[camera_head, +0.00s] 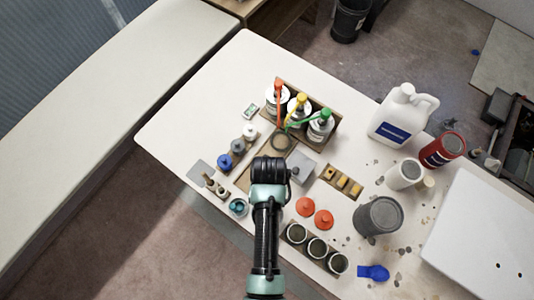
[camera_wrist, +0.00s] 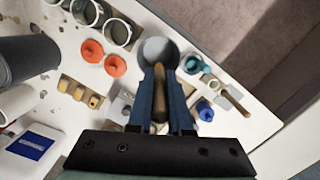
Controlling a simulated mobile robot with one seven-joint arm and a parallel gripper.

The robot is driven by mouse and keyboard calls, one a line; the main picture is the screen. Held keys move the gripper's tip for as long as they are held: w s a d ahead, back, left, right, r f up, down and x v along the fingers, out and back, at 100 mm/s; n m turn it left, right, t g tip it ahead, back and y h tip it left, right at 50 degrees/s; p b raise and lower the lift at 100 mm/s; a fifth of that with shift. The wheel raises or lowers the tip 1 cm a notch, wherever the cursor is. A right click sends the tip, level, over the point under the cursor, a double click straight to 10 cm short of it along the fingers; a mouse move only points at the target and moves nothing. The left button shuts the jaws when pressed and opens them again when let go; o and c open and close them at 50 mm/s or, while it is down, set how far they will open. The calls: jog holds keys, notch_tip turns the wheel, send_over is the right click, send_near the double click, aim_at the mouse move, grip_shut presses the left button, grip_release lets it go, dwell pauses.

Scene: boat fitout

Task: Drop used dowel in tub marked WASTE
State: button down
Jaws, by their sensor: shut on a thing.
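My gripper (camera_wrist: 160,75) is shut on a tan wooden dowel (camera_wrist: 159,92), which lies between its two blue fingers in the wrist view. A round grey-white open tub (camera_wrist: 157,46) shows just beyond the fingertips. The dowel's far end is at the tub's near rim in that view; I cannot tell its height above it. No WASTE mark is readable. In the head view my black wrist hides the fingers and dowel, and that tub is not visible. A teal-rimmed tub (camera_head: 238,207) stands to the left of my arm; it also shows in the wrist view (camera_wrist: 196,65).
Several open cups stand in a wooden rack (camera_head: 317,247). Two orange lids (camera_head: 314,213), a grey can (camera_head: 378,215), a white jug (camera_head: 403,115) and a rack of pump bottles (camera_head: 301,104) crowd the worktop. Its left end (camera_head: 190,120) is clear.

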notch_tip(320, 180, down, 8)
jog(key=b, duration=0.7)
jog(key=shift+s, duration=0.2)
jog(key=c, duration=0.8)
grip_release()
jog(key=shift+o, duration=0.2)
jog(key=r, duration=0.4)
jog(key=w+r, duration=0.1)
jog(key=r, duration=0.3)
jog(key=r+p, duration=0.1)
jog(key=r, duration=0.4)
jog(key=shift+w+d, duration=0.1)
jog(key=shift+w, duration=0.2)
